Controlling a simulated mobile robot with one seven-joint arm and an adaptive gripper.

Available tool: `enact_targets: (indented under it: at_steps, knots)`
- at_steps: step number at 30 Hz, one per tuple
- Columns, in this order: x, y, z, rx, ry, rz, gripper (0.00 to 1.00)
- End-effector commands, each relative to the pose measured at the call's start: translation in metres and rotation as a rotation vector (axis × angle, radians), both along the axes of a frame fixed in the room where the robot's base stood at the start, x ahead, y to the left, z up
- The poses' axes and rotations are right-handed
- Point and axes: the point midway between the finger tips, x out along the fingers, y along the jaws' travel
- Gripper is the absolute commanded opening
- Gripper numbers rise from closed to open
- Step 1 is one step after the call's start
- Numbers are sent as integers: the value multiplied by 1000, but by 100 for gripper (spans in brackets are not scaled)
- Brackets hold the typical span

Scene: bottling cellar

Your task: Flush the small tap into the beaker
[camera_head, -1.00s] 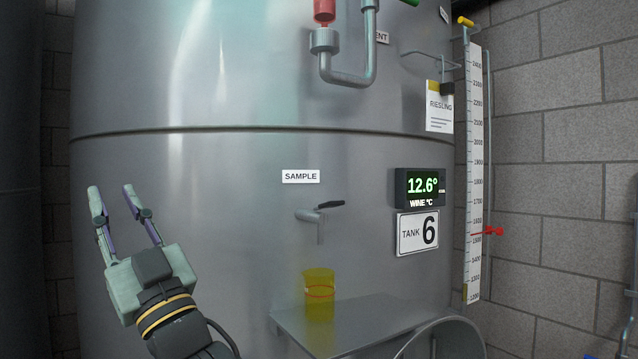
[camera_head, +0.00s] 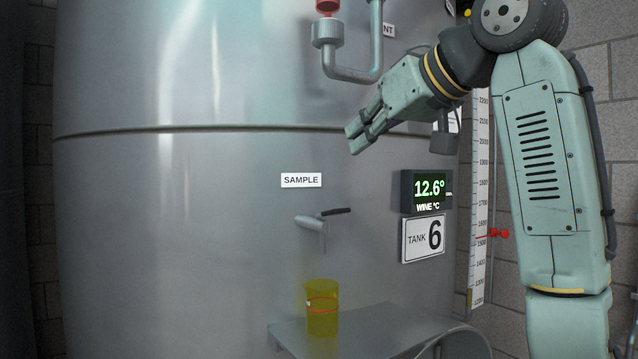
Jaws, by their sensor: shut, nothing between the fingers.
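The small sample tap (camera_head: 313,221) sticks out of the steel tank below the SAMPLE label (camera_head: 301,180). Its black lever (camera_head: 337,211) points to the right, and its spout points down. The yellow see-through beaker (camera_head: 322,310) with a red ring stands upright on the metal shelf (camera_head: 385,322), roughly below the spout. Whether it holds liquid I cannot tell. My gripper (camera_head: 352,140) is shut and empty, above and a little right of the tap, pointing left and down. It touches neither tap nor beaker.
A red-and-steel pipe fitting (camera_head: 326,34) hangs above, left of my gripper. The temperature display (camera_head: 427,191) and TANK 6 sign (camera_head: 423,239) are right of the tap. A level gauge (camera_head: 480,200) stands behind my arm. The tank front left of the tap is clear.

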Motion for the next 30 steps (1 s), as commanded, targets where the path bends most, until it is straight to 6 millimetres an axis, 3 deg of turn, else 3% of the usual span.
enact_targets:
  at_steps: [4, 11, 22, 30]
  knots:
    - [-31, -26, 9, -39, 68, -26, 0]
    - [-42, -33, 10, -52, 94, -30, 0]
    - [-34, -28, 5, -52, 94, -30, 0]
    - [3, -2, -18, -53, 95, -30, 0]
